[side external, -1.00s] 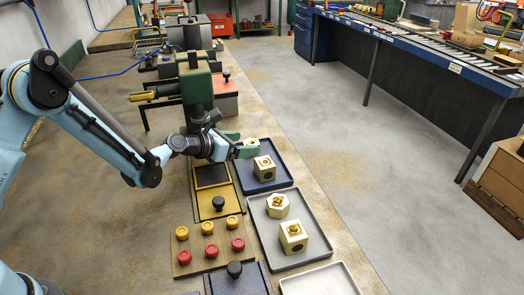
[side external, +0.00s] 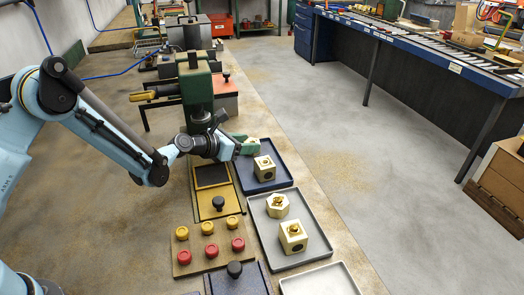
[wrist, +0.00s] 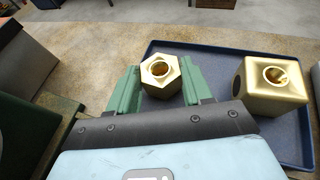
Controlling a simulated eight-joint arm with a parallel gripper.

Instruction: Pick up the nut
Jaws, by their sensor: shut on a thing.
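The nut is a brass hexagonal piece (wrist: 160,75) with a round hole in its top. In the wrist view it sits between the two green fingers of my gripper (wrist: 158,85), which is shut on it. In the side external view the nut (side external: 253,142) is partly hidden by my gripper (side external: 246,145), at the far left part of the dark blue tray (side external: 286,177). I cannot tell whether the nut touches the tray.
A brass block with a round hole (wrist: 274,80) stands on the blue tray, right of my gripper. A grey tray (side external: 305,258) nearer the camera holds two more brass pieces. A green machine column (side external: 196,90) stands close behind my wrist. Red and yellow knobs sit on a board (side external: 208,255).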

